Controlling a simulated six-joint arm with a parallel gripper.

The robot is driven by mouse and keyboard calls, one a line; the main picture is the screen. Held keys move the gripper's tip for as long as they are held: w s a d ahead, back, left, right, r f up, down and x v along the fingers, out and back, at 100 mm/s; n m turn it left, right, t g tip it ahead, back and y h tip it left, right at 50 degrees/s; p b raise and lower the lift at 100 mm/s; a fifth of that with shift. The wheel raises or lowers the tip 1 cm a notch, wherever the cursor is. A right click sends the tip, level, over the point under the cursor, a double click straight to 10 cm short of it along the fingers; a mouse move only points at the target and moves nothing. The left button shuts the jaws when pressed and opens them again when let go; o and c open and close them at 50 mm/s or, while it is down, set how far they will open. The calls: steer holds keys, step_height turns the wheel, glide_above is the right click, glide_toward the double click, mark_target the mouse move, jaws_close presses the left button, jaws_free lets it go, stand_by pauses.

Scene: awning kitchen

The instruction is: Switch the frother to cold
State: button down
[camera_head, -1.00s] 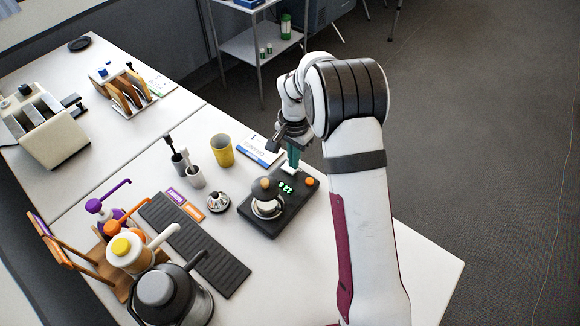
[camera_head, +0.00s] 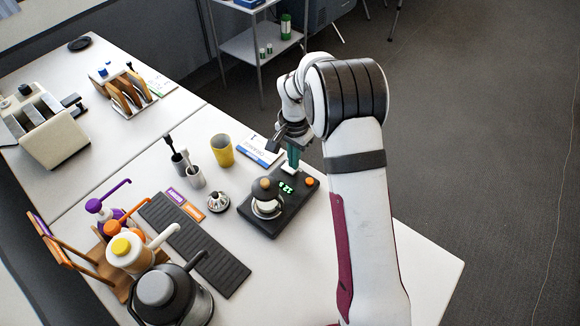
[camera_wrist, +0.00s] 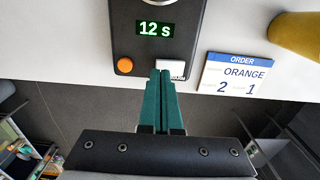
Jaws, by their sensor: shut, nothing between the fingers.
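The frother is a black base (camera_head: 268,226) with a round dark-topped metal vessel (camera_head: 267,190) on it, near the middle of the head view. Its green display (camera_wrist: 155,29) reads 12 s in the wrist view. Below the display sit an orange button (camera_wrist: 125,65) and a small white piece (camera_wrist: 176,72), whose markings are too small to read and whose left part my fingers partly hide. My gripper (camera_wrist: 161,74) is shut and empty. Its green fingertips are at the white piece's left edge; I cannot tell whether they touch it. In the head view my gripper (camera_head: 291,165) is over the base's far end.
An order card (camera_wrist: 235,75) lies beside the base and reads ORANGE 2 1. A yellow cup (camera_head: 222,151), a small metal piece (camera_head: 217,202) and a dark ribbed mat (camera_head: 193,243) stand or lie to the left. The table is clear at right front.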

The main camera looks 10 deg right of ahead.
steer(key=shift+f, duration=0.9)
step_height(320, 180, up, 12)
stand_by(3.4)
steer(key=shift+r, duration=0.1)
stand_by(0.3)
steer(key=s+r+n, duration=0.1)
steer(key=s+r, duration=0.6)
steer(key=s, duration=0.7)
steer(key=s+f+n+y, duration=0.1)
steer(key=s+n, duration=0.1)
steer(key=s, duration=1.7)
steer(key=shift+a+f+y, duration=0.2)
steer(key=shift+y, duration=0.2)
